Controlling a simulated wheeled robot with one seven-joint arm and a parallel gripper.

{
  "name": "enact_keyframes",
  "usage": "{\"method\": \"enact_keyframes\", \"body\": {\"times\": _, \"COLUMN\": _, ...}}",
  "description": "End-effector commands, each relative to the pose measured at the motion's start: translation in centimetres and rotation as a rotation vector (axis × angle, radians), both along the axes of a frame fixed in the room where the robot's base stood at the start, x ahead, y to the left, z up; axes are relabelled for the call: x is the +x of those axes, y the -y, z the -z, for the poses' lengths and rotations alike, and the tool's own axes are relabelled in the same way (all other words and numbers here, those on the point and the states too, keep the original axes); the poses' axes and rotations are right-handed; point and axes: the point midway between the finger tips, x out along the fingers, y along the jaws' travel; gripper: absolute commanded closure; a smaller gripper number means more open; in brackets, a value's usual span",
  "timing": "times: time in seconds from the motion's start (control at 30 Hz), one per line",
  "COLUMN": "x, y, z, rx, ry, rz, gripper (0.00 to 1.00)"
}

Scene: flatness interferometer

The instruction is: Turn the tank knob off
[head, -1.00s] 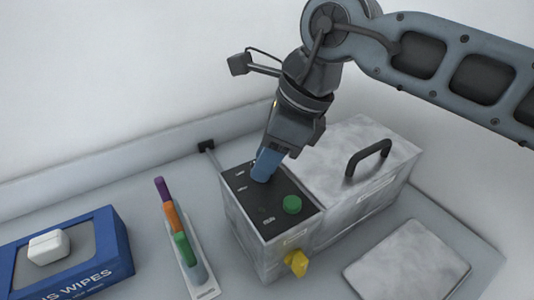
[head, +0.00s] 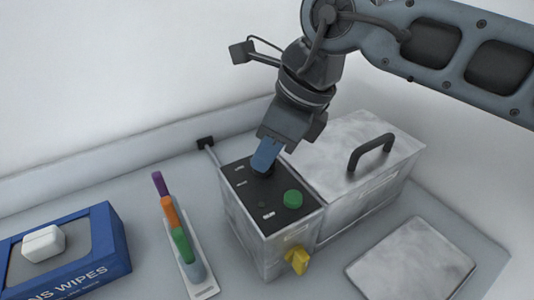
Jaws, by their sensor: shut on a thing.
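The tank (head: 340,198) is a pale metal box with a lid and a black handle, standing on the counter. Its front-left part carries a black control panel (head: 244,196) with a green knob (head: 293,199), small white labels and a small dark button. A yellow tap (head: 297,260) sticks out low on the front. My gripper (head: 264,170) points down at the far part of the panel, its blue fingers shut on a dark knob there. The fingers hide nearly all of that knob, so its setting cannot be seen.
A blue wipes box (head: 118,246) stands at the left. A white rack (head: 206,291) with purple, orange, green and grey pieces lies left of the tank. A flat pale plate (head: 412,262) lies at the right. A cable plug (head: 205,142) is at the wall behind.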

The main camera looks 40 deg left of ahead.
Motion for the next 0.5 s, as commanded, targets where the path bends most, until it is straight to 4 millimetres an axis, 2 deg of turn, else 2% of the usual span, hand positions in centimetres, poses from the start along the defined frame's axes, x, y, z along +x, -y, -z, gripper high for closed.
{"method": "enact_keyframes", "body": {"times": 0.5, "x": -0.26, "y": 0.04, "z": 0.63, "rx": 0.001, "ry": 0.006, "rz": 0.442, "gripper": 1.00}}
